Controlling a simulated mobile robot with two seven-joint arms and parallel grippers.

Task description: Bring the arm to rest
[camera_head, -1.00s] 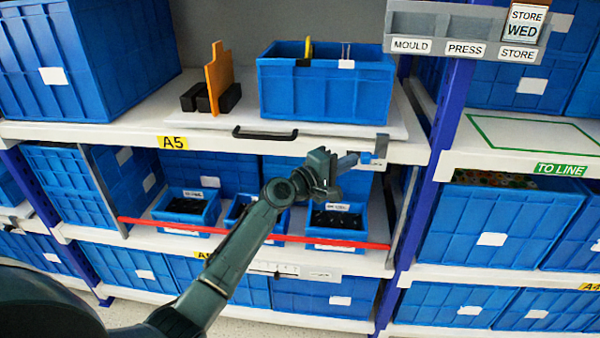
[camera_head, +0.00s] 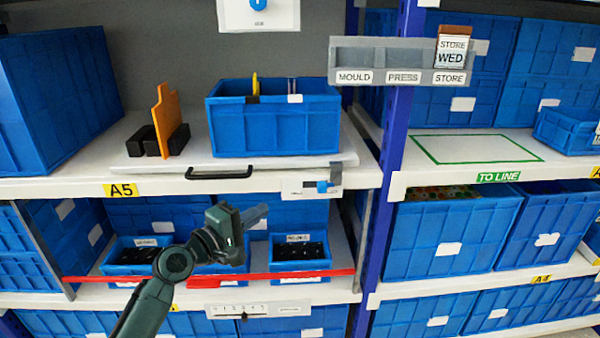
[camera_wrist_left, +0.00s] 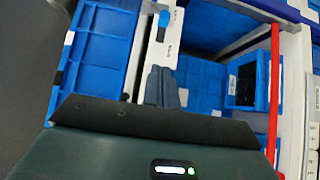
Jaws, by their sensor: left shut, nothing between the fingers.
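My left gripper (camera_head: 256,214) is in front of the shelf unit, below the A5 shelf edge, with its fingers together and nothing between them. In the left wrist view its shut fingers (camera_wrist_left: 161,88) point toward the shelf edge. A blue lever (camera_head: 324,187) on a white plate is on the A5 shelf edge, right of and above the fingertips, with a clear gap. It also shows in the left wrist view (camera_wrist_left: 163,24). A white box with a blue rotary knob (camera_head: 258,3) is at the top, partly cut off. My right gripper is not in view.
An open blue crate (camera_head: 273,130) and an orange upright plate (camera_head: 164,118) stand on the A5 shelf. A red bar (camera_head: 300,274) crosses the bay below, in front of small bins. A grey card rack (camera_head: 400,62) hangs on the blue post.

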